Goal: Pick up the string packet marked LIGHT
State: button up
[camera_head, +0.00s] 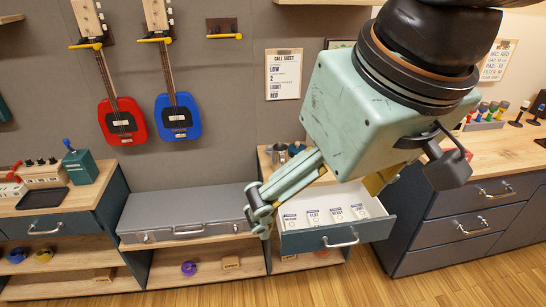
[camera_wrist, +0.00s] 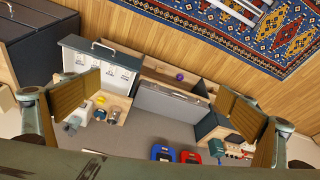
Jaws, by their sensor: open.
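Several white string packets (camera_head: 337,215) lie in a row in an open drawer (camera_head: 334,238). Their printed labels are too small to read with certainty, so I cannot tell which is marked LIGHT. In the wrist view the packets (camera_wrist: 117,72) show small and upside down in the drawer, to the right of the left finger. My gripper (camera_wrist: 158,92) is open, its two wood-coloured fingers wide apart with nothing between them. In the head view my arm and gripper reach down in front of the drawer and cover part of its left and back.
A grey case (camera_head: 188,213) lies on the low shelf left of the drawer. Metal cups (camera_head: 279,153) stand on the top above the drawer. A call sheet (camera_head: 284,74) hangs on the wall beside two guitars. A patterned rug (camera_wrist: 245,35) lies on the wooden floor.

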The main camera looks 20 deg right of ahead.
dwell(0.3)
jog(key=c, duration=1.2)
jog(key=shift+c, duration=0.2)
jog(key=shift+d, duration=0.15)
